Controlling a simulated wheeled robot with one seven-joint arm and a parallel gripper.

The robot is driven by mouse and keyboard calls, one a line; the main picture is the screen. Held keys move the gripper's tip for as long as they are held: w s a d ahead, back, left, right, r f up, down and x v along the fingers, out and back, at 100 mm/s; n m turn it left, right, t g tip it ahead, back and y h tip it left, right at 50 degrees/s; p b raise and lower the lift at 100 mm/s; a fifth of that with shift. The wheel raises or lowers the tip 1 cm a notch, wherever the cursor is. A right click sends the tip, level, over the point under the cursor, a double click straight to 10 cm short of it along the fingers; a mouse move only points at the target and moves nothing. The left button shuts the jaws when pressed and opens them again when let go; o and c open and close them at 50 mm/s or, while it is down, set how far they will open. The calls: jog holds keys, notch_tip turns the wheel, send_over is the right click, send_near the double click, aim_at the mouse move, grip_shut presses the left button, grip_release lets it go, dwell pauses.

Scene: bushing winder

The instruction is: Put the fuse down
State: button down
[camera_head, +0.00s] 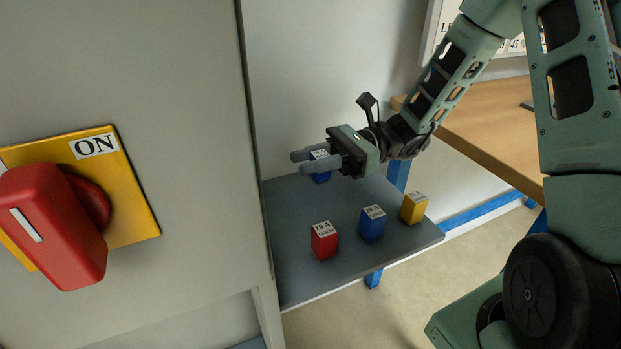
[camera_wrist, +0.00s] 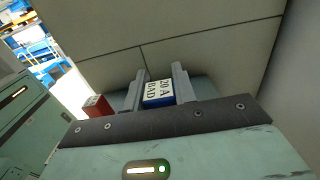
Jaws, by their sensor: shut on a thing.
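My gripper (camera_head: 313,161) is shut on a blue fuse (camera_head: 321,176) at the back left of the grey shelf (camera_head: 290,258). In the wrist view the blue fuse (camera_wrist: 158,94) sits between the two fingers, and its white label reads "20 A BAD". In the head view the near finger partly hides this fuse. I cannot tell whether its bottom touches the shelf. A red fuse (camera_head: 324,241) labelled "10 A GOOD", another blue fuse (camera_head: 372,224) and a yellow fuse (camera_head: 413,208) stand upright along the shelf's front.
A grey cabinet (camera_head: 130,80) with a red switch handle (camera_head: 55,225) on a yellow plate marked "ON" fills the left. A wooden table (camera_head: 490,115) stands at the right. The shelf is bare between the held fuse and the front row.

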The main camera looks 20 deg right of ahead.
aim_at(313, 179)
jog(key=shift+f+b, duration=0.3)
jog(key=shift+f, duration=1.35)
jog(key=shift+f, duration=0.2)
jog(key=shift+f, duration=0.15)
jog(key=c, duration=1.1)
grip_release()
jog(key=shift+c, duration=0.2)
jog(key=shift+d+r, duration=0.2)
jog(key=shift+r, duration=0.2)
jog(key=d, duration=0.7)
jog(key=shift+d+p, duration=0.1)
jog(key=shift+p, duration=0.2)
